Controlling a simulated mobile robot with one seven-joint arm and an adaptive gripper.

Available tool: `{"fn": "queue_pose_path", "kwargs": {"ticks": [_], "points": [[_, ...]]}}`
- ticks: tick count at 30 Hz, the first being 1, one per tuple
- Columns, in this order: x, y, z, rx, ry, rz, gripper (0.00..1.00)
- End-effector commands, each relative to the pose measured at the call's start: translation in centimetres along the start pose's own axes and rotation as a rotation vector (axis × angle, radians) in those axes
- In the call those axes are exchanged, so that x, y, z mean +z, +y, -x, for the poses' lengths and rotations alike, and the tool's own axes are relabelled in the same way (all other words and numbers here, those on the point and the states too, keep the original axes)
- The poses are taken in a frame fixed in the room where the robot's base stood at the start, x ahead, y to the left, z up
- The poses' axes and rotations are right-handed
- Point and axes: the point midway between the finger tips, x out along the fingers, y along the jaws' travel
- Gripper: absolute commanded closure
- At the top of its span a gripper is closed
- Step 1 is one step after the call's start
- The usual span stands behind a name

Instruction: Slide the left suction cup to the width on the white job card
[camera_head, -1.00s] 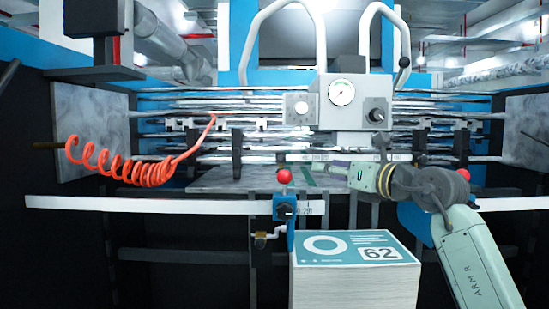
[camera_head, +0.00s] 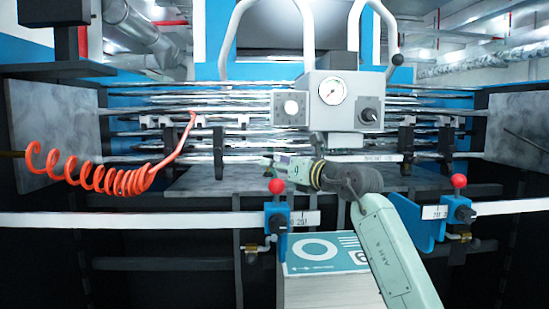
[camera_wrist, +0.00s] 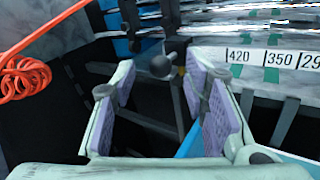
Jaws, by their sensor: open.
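My gripper (camera_head: 270,165) points left in front of the rails in the head view. In the wrist view its two lilac-padded fingers (camera_wrist: 159,80) are apart and empty. A dark upright carriage (camera_head: 218,153), probably the left suction cup, sits on the rail left of my gripper. The wrist view shows a dark carriage (camera_wrist: 177,62) with a round grey knob (camera_wrist: 160,66) beyond and between the fingertips; contact is not visible. I cannot make out a white job card with a width.
A blue red-knobbed clamp (camera_head: 277,217) sits on the front bar, with another (camera_head: 459,208) at right. A teal-topped stack (camera_head: 322,252) stands below, partly behind my arm. A gauge box (camera_head: 328,102) hangs above. A coiled orange hose (camera_head: 90,177) is at left.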

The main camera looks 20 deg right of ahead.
Motion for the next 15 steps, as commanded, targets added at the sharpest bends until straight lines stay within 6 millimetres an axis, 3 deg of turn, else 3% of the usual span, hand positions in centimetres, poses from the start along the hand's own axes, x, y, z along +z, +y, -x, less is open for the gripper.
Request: {"fn": "queue_pose_path", "kwargs": {"ticks": [6,15], "points": [[0.0,0.0,-1.5,0.000,0.000,0.001,0.59],[-0.1,0.0,-1.6,-0.001,0.000,0.001,0.62]]}}
